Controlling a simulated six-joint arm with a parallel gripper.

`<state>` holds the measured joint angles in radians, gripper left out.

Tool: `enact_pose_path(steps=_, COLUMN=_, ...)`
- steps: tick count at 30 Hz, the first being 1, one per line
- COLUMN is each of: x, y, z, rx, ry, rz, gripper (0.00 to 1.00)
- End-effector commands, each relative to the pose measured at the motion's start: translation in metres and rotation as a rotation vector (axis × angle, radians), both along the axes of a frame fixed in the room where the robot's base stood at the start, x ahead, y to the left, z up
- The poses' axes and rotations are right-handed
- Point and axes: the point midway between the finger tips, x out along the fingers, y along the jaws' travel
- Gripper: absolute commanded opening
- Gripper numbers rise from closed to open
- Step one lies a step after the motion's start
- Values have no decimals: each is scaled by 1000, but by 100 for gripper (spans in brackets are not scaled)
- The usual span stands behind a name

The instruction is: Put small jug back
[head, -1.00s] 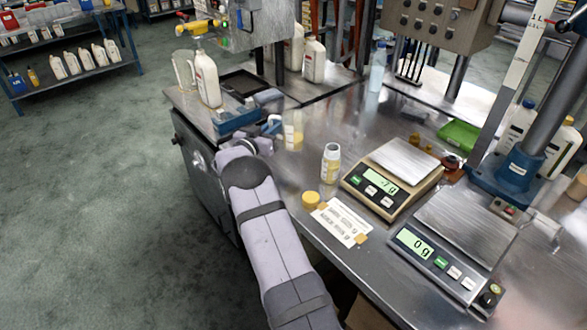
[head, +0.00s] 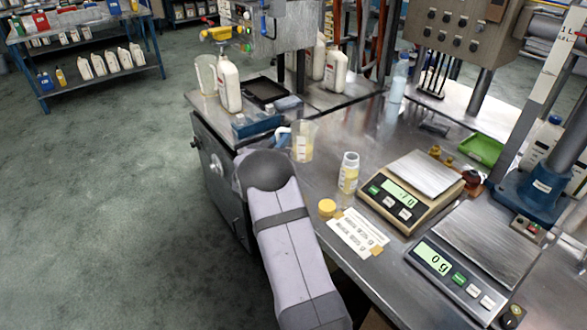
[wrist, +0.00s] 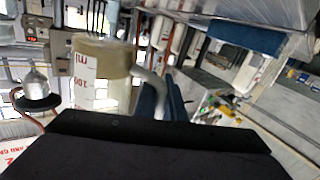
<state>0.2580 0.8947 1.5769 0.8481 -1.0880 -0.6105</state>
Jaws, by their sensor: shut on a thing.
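The small jug (head: 304,142) is a clear cup with a yellowish tint, at the left part of the steel bench in the head view. My gripper (head: 284,136) has blue fingers and is shut on the jug's handle, on the jug's left side. In the wrist view the jug (wrist: 98,75) shows red "ml" and "100" marks, with its curved handle reaching to the blue fingers (wrist: 166,98). The jug looks upright in the head view. I cannot tell whether its base touches the bench.
An open small bottle (head: 348,174) and a yellow cap (head: 327,208) are right of my arm. Two scales (head: 400,199) (head: 434,258) stand further right. A white bottle (head: 229,86), a larger clear jug (head: 206,76) and a blue box (head: 256,123) are at the back left.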

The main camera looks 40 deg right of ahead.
Motion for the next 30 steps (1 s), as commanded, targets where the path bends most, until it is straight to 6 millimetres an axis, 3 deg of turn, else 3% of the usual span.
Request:
enact_pose_path(steps=9, x=0, y=0, z=-42, rx=-2, ry=1, rz=-1, gripper=0)
enact_pose_path(steps=17, x=0, y=0, z=-48, rx=-1, ry=0, rz=-1, gripper=0)
enact_pose_path(steps=30, x=0, y=0, z=-87, rx=0, ry=-2, rz=-2, gripper=0)
